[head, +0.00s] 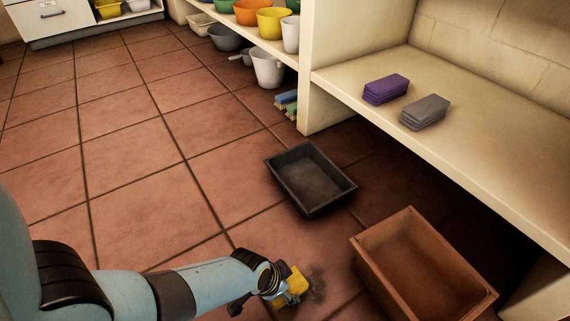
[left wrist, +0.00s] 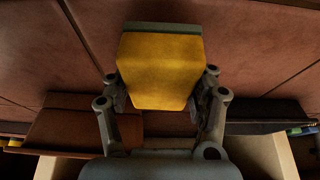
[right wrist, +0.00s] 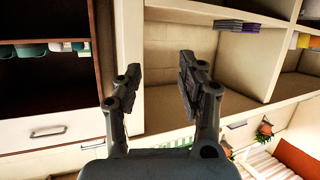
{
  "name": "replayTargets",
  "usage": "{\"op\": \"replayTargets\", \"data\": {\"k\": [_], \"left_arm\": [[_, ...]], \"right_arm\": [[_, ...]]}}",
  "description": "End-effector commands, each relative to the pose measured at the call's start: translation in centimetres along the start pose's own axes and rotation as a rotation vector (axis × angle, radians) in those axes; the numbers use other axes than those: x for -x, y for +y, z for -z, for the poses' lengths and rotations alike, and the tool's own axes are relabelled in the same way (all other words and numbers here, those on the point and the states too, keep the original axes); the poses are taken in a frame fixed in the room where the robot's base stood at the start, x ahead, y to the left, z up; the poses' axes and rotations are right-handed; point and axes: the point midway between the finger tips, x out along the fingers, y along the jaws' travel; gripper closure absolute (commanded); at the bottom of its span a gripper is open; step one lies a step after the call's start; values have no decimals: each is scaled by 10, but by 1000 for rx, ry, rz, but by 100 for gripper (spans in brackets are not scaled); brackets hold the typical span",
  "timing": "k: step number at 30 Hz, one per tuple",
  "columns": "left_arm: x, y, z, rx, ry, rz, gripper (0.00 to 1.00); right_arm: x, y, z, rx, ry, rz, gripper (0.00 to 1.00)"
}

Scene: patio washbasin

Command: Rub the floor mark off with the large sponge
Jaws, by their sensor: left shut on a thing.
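The large sponge (head: 294,286) is yellow. In the left wrist view the sponge (left wrist: 160,72) shows a green layer along its far edge. My left gripper (head: 282,287) is shut on it, low at the tiled floor; I cannot tell whether the sponge touches the tiles. The floor mark (head: 318,285) is a dark, patchy smudge just right of the sponge, and part of it may be hidden by the sponge. My right gripper (right wrist: 160,82) shows only in its own wrist view, with its fingers apart and nothing between them.
A dark grey tray (head: 311,208) stands on the floor beyond the mark. A brown wooden crate (head: 368,258) stands close on its right. A pale bench (head: 465,178) holds purple (head: 386,90) and grey (head: 425,112) stacks. Shelves with bowls and pots stand behind. Floor at left is clear.

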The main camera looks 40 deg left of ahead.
Motion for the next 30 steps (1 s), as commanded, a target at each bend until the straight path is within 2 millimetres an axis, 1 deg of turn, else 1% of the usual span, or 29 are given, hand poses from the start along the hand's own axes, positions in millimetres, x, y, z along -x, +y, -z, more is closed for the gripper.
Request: {"op": "replayTargets", "data": {"k": [11,23,25,30], "left_arm": [[8,0,5,1,1,1,89],[15,-1,8,2,1,1,89],[24,-2,15,2,5,3,89],[36,-2,20,4,4,4,89]], "right_arm": [[12,0,-29,-12,-149,0,60],[31,-2,-61,-26,-311,1,60],[25,1,-50,-29,-363,0,60],[23,4,-38,-35,-500,3,60]]}}
